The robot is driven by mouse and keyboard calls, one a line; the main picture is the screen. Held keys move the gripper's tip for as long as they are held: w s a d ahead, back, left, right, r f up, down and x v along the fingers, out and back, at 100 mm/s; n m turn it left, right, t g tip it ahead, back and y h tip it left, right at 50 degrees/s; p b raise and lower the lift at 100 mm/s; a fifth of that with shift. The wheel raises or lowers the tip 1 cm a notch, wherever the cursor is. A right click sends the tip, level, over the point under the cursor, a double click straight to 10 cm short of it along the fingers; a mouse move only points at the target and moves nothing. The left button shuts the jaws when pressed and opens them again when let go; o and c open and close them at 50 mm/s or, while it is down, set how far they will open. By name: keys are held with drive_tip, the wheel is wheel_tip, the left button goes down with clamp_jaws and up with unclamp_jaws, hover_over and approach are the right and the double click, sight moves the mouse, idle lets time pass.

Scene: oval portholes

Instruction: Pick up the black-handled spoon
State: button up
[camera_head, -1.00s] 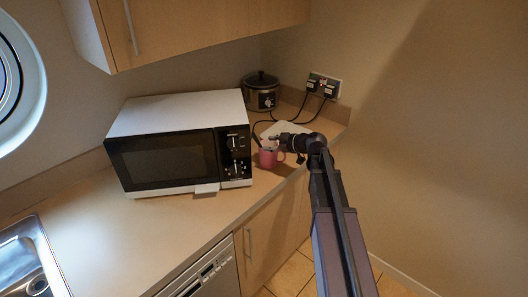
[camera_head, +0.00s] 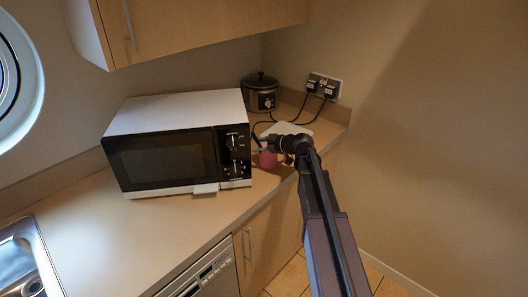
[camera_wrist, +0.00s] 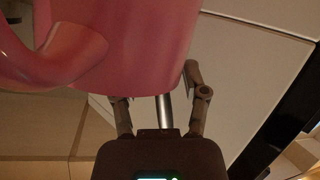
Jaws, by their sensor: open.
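The pink mug (camera_head: 267,160) stands on the counter just right of the microwave, with my gripper (camera_head: 268,144) over its top. In the wrist view the mug (camera_wrist: 130,45) fills the upper left, its handle to the left. My gripper (camera_wrist: 158,102) is open there, and the mug partly covers its left finger. A grey metal shaft (camera_wrist: 165,112) shows between the fingers beside the mug's edge. It looks like part of the spoon, but I cannot make out a black handle. I cannot tell whether the fingers touch it.
The microwave (camera_head: 178,147) stands close on the left. A slow cooker (camera_head: 261,93) is behind, with cables running to wall sockets (camera_head: 324,87). A pale flat board (camera_head: 289,129) lies behind the mug. The sink (camera_head: 25,262) is far left; counter between it and the microwave is clear.

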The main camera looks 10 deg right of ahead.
clamp_jaws()
drive_tip(key=shift+r, duration=0.15)
idle(0.4)
wheel_tip(320, 180, up, 18)
drive_tip(key=p, duration=1.8)
drive_tip(key=shift+f, duration=0.2)
